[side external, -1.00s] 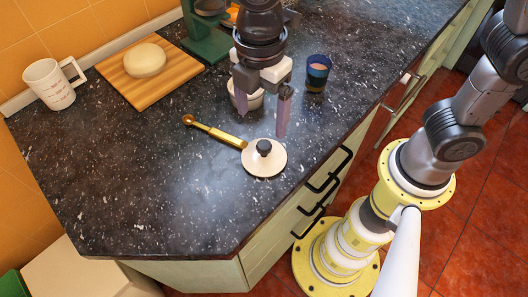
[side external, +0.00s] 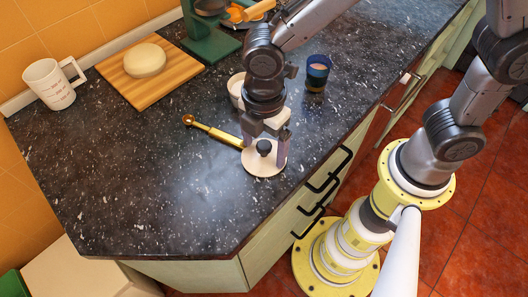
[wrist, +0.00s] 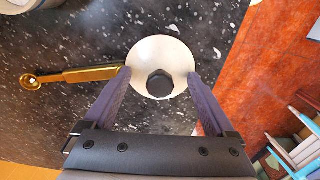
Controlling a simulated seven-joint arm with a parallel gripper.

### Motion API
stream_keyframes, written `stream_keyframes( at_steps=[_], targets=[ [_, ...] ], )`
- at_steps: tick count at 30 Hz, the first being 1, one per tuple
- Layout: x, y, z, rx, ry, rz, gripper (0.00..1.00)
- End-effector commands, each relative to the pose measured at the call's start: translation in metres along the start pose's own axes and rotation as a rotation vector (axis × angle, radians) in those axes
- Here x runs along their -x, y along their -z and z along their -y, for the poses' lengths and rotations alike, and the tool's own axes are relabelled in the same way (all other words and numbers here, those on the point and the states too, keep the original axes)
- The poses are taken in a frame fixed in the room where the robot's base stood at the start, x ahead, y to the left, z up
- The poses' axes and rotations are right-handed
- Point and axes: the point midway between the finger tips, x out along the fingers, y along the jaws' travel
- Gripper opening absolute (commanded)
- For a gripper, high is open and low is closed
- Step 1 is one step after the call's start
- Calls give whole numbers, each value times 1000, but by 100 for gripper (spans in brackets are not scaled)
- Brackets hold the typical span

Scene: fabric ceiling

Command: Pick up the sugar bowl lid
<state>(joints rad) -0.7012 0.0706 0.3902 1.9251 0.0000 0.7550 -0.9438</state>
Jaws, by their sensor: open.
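The sugar bowl lid (side external: 264,160) is a round cream disc with a black knob, lying on the dark speckled counter near its front edge. It also shows in the wrist view (wrist: 148,52), with its knob up. My gripper (side external: 264,152) is open and low over the lid, with a finger on either side of it. In the wrist view my gripper's fingertips (wrist: 160,75) sit at the left and right of the lid's rim, with the knob between them. I cannot tell whether they touch the rim. The white sugar bowl (side external: 236,88) stands behind my gripper, partly hidden.
A golden spoon (side external: 212,131) lies just left of the lid. A dark blue cup (side external: 317,73) stands behind it to the right. A wooden board (side external: 125,85) with a pale round item and a white mug (side external: 50,84) are at the far left. The counter's front-left is clear.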

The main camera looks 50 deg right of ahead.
Motion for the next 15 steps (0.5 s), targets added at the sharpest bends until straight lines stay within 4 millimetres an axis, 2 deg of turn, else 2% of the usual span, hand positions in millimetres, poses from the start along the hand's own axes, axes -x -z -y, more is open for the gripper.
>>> stream_keyframes(
  at_steps=[2, 15],
  targets=[
    [0, 0, 0, 0, 0, 0, 90],
    [0, 0, 1, 0, 3, 2, 11]
  ],
)
